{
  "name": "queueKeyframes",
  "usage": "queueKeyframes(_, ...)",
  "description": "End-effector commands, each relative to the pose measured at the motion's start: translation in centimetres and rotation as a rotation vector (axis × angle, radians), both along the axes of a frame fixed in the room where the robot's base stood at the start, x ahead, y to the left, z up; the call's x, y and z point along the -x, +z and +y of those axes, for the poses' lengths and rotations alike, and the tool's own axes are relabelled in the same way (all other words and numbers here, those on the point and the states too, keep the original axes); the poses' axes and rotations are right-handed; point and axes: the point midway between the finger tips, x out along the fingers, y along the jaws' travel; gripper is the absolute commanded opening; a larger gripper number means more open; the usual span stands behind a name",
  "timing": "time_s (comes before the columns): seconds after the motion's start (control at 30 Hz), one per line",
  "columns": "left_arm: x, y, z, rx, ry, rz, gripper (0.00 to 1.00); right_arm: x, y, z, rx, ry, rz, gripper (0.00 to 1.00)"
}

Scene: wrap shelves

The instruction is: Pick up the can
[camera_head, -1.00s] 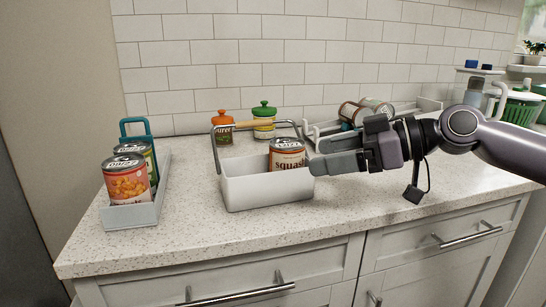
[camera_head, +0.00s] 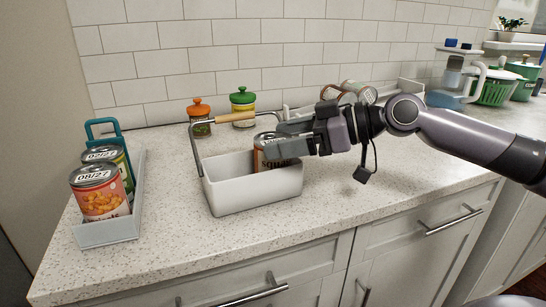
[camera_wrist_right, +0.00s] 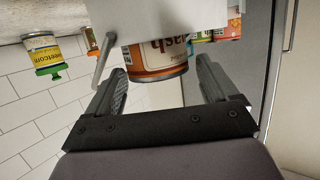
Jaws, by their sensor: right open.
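A can with a white and orange-brown label (camera_head: 264,156) stands upright in the right part of a white basket (camera_head: 250,196) with a wooden-grip handle. My right gripper (camera_head: 287,143) reaches in from the right at the height of the can, and its fingers hide part of the can. In the right wrist view, the can (camera_wrist_right: 158,60) shows between the two spread fingers (camera_wrist_right: 160,85), with gaps on both sides. The right gripper is open. My left gripper is not in view.
A grey tray (camera_head: 108,232) with two cans (camera_head: 101,192) and a teal handle stands at the left. Jars with orange (camera_head: 200,117) and green lids (camera_head: 243,105) stand behind the basket. A rack with cans (camera_head: 358,92) lies behind my right arm. The front counter is clear.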

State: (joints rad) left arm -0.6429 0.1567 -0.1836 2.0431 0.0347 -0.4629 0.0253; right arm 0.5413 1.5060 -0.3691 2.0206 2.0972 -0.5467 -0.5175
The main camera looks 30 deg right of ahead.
Motion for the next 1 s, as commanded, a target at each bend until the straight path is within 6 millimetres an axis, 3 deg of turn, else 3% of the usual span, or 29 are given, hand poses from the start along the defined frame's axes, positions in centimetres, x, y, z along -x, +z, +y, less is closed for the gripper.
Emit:
queueKeyframes(0.23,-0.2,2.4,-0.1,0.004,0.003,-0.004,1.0,-1.9,-0.4,1.6,-0.004,0.004,-0.002,0.86)
queueKeyframes(0.73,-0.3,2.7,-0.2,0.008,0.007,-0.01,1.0,-3.2,-1.5,2.7,0.0,0.0,0.0,0.86)
queueKeyframes(0.77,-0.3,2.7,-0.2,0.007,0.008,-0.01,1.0,-3.2,-1.5,2.7,0.0,0.0,0.0,0.83)
queueKeyframes(0.9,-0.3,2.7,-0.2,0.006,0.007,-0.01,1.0,-3.2,-1.5,2.7,0.0,0.0,0.0,0.38)
queueKeyframes(1.0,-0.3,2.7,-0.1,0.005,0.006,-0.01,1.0,-3.2,-1.3,2.7,-0.001,-0.001,-0.003,0.34)
